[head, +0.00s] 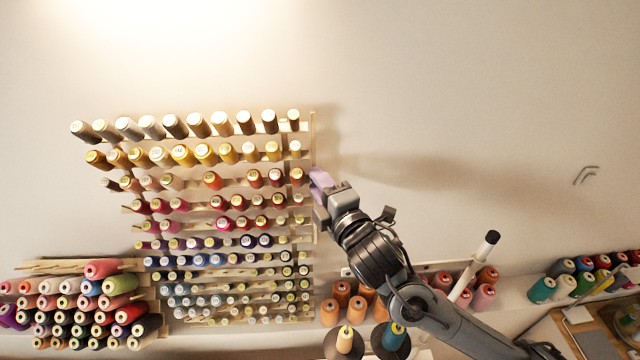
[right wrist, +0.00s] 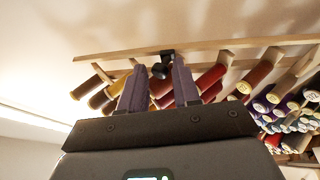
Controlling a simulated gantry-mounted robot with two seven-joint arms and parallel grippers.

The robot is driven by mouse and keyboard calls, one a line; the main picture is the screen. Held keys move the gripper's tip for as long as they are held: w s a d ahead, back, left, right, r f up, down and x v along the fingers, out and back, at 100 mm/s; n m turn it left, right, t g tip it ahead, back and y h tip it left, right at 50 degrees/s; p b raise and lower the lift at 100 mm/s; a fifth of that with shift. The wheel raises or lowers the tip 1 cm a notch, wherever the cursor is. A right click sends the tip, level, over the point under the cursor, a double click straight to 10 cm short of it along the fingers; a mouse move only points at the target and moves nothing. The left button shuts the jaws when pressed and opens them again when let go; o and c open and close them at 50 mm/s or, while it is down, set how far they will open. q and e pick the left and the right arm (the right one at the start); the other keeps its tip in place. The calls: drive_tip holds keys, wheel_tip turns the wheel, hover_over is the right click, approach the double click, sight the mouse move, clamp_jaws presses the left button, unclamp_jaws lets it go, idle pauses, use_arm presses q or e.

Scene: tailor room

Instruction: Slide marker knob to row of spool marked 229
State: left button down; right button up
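The wooden thread rack (head: 313,130) hangs on the wall with rows of spools and an upright rail along its right side. My right gripper (head: 317,178) is at that rail, beside the third row of spools from the top. In the right wrist view, the black marker knob (right wrist: 161,71) lies between the tips of my right gripper (right wrist: 159,66). The fingers are apart with the knob between them; I cannot tell whether both touch it. In the head view the knob is hidden by the gripper. The spool labels are too small to read, so I cannot pick out 229. My left gripper is not in view.
Cone spools (head: 354,310) stand on a shelf below my right arm. Stacked spools (head: 90,312) lie at the lower left. A white rod with a black tip (head: 481,255) rises near my arm. The wall right of the rack is mostly clear.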

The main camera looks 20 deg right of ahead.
clamp_jaws()
drive_tip(key=shift+r, duration=0.15)
drive_tip(key=r+p, duration=0.2)
drive_tip(key=r, duration=0.1)
drive_tip(key=r+p, duration=0.1)
drive_tip(key=shift+w+d+r, duration=0.1)
drive_tip(key=shift+w+r, duration=0.15)
drive_tip(key=shift+r, duration=0.15)
drive_tip(key=shift+o, duration=1.6)
unclamp_jaws()
drive_tip(key=shift+s+f, duration=0.1)
drive_tip(key=shift+s, duration=0.05)
